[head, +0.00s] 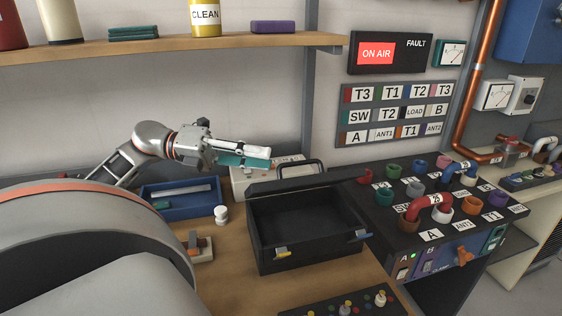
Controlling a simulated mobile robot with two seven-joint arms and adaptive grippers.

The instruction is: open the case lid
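The black case (309,235) stands on the wooden bench, and its dark, empty-looking inside shows from above. Its lid (312,183) is raised at the back edge and seen nearly edge-on, with a black handle (301,163) on top. My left gripper (262,156) is behind and left of the case, pointing right, apart from the lid. A teal flat piece shows by its pale fingers; I cannot tell whether it is held. My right gripper is not in view.
A panel with coloured sockets (432,203) is close on the right. A shelf (170,47) hangs above.

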